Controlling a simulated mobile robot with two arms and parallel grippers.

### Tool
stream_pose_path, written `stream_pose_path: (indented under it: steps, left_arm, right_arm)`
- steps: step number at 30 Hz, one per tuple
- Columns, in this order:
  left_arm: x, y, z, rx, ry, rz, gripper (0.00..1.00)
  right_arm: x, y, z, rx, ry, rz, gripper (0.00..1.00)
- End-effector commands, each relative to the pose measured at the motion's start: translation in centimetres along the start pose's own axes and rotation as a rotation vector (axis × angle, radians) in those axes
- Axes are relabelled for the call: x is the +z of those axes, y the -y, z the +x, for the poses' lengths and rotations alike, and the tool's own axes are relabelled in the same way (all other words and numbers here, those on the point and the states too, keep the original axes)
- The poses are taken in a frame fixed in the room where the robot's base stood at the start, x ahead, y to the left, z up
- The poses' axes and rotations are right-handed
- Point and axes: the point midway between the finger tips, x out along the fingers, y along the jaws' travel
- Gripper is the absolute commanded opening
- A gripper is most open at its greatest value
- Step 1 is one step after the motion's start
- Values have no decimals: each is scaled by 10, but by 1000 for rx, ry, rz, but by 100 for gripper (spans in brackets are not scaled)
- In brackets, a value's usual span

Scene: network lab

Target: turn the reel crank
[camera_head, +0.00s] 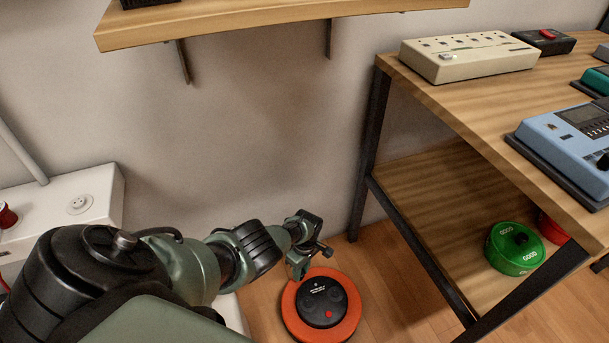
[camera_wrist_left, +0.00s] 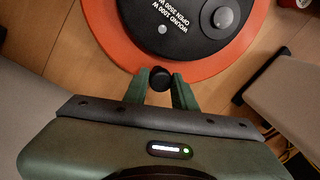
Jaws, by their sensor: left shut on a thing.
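The reel, a round orange disc (camera_head: 346,331) with a black centre, lies on the wooden floor in the head view. It also fills the top of the left wrist view, with its orange rim (camera_wrist_left: 107,30) and a grey knob (camera_wrist_left: 222,17) on the black centre. My left gripper (camera_head: 299,272) is low at the reel's upper left edge. In the left wrist view my left gripper (camera_wrist_left: 160,82) is shut on a round black knob (camera_wrist_left: 160,77), which looks like the crank's handle. The crank's arm is not clearly seen. My right gripper is not in view.
A wooden table (camera_head: 440,97) with dark legs stands at the right, carrying several devices. Its lower shelf (camera_head: 440,205) holds a green reel (camera_head: 513,262). A wooden wall shelf (camera_head: 250,18) hangs above. A white cabinet (camera_head: 105,190) stands at the left. Floor right of the reel is clear.

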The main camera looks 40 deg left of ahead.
Motion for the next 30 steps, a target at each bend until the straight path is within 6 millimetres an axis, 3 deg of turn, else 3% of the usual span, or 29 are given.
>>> stream_pose_path:
  steps: [16,17,18,19,30]
  left_arm:
    - [-3,3,0,-2,-1,-24,0]
    - [-3,3,0,-1,-1,-24,32]
    - [-3,3,0,-1,-1,-24,43]
    - [-3,3,0,-1,-1,-24,48]
    - [-1,2,-3,1,1,-24,48]
  right_arm:
    - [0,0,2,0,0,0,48]
    - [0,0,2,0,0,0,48]
    - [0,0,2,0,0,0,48]
    - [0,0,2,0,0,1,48]
    - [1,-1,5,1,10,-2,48]
